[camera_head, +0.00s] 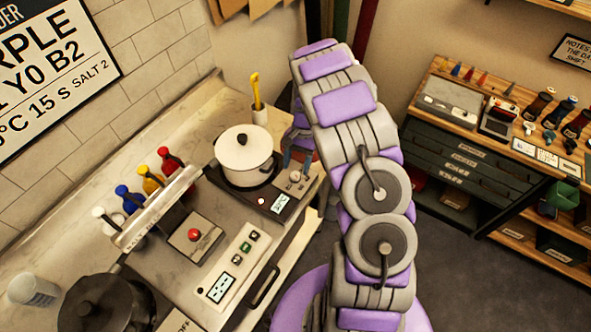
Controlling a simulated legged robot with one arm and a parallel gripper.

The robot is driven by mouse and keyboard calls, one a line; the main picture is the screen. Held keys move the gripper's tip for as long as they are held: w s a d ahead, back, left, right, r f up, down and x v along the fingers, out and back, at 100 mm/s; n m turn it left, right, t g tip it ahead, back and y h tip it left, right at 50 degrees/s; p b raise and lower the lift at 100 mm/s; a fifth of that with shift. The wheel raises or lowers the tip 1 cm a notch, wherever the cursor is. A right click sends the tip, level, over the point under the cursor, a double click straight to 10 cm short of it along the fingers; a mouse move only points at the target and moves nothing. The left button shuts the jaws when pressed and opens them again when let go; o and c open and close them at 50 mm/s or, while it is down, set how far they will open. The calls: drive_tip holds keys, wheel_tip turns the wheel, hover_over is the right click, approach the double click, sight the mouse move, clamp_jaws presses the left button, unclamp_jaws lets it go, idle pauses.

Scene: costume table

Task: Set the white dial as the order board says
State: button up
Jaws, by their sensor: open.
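The white dial (295,176) sits on the control panel of the hot plate (284,203), beside a small lit display and a red light. My gripper (297,162) points down just above and behind the dial, its fingers apart and nothing visible between them. I cannot tell whether the fingers touch the dial. A white lidded pot (244,155) stands on the hot plate, left of my gripper. The order board (48,75) hangs on the tiled wall at upper left, cut off by the frame; I read "RPLE", "Y0 B2", "°C 15 S" and "SALT 2".
A holder with a yellow utensil (257,98) stands behind the pot. A rack of coloured bottles (150,181), a red-button box (194,236) and a panel with a display (219,288) are on the left counter. A dark pot (97,303) is in front.

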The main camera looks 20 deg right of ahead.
sight(295, 177)
drive_tip(key=shift+x, duration=1.3)
drive_tip(key=shift+d, duration=0.1)
drive_tip(key=shift+c, duration=0.2)
drive_tip(key=c, duration=1)
drive_tip(key=shift+n, duration=0.3)
drive_tip(key=o, duration=1)
drive_tip(key=shift+o, duration=0.2)
